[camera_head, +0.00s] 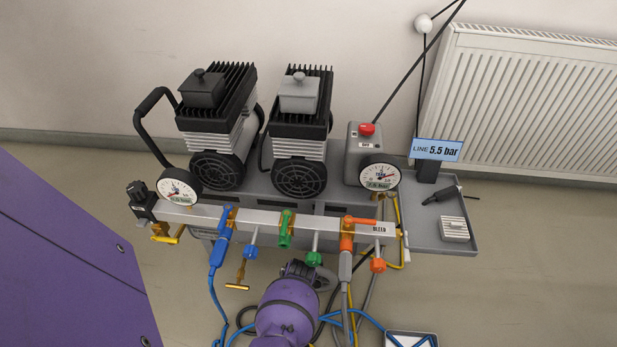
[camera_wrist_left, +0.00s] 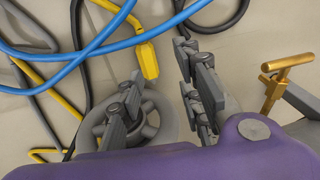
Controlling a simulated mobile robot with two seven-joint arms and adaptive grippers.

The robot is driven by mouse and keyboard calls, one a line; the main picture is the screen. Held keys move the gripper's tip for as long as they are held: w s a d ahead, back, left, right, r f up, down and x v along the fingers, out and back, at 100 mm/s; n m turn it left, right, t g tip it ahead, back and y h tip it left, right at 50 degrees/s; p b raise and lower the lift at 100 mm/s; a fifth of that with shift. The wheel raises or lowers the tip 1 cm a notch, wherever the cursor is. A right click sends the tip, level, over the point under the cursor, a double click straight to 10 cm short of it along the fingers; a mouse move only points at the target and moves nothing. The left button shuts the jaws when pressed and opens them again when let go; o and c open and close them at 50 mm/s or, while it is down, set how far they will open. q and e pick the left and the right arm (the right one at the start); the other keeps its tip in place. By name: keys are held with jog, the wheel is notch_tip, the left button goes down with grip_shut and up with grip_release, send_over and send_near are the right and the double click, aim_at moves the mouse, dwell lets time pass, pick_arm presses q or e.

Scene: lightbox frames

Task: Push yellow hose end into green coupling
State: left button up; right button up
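The green coupling (camera_head: 287,230) sits on the silver manifold (camera_head: 267,221), between the blue and orange couplings. No hose shows in it. A yellow hose end (camera_wrist_left: 147,62) hangs or lies beyond my fingertips in the left wrist view, with its yellow hose running up and left; I cannot tell its distance. My left gripper (camera_wrist_left: 163,95) has its two fingers apart, with nothing seen between them. In the head view, this gripper (camera_head: 305,270) is just below the manifold, mostly hidden by its purple wrist. My right gripper is not in view.
Blue coupling (camera_head: 225,222) and orange coupling (camera_head: 347,235) both have hoses attached. Blue, green and orange knobs stick out under the manifold. A brass T-handle (camera_head: 238,287) hangs to the left, also in the left wrist view (camera_wrist_left: 275,82). Loose hoses tangle below.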

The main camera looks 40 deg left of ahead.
pick_arm(q)
jog(key=shift+w+d+f, duration=0.6)
jog(key=shift+w, duration=0.05)
jog(key=shift+w+f+b, duration=0.2)
jog(key=shift+f+b, duration=0.8)
jog(key=shift+f, duration=0.25)
jog(key=shift+w+a+r, duration=0.1)
jog(key=b+x, duration=0.3)
jog(key=x, duration=0.1)
jog(key=shift+a+f, duration=0.1)
jog(key=shift+f, duration=0.15)
jog(key=shift+a+f+b, duration=0.1)
jog(key=shift+f+b, duration=0.3)
jog(key=shift+r, duration=0.1)
jog(key=c, duration=0.5)
grip_shut()
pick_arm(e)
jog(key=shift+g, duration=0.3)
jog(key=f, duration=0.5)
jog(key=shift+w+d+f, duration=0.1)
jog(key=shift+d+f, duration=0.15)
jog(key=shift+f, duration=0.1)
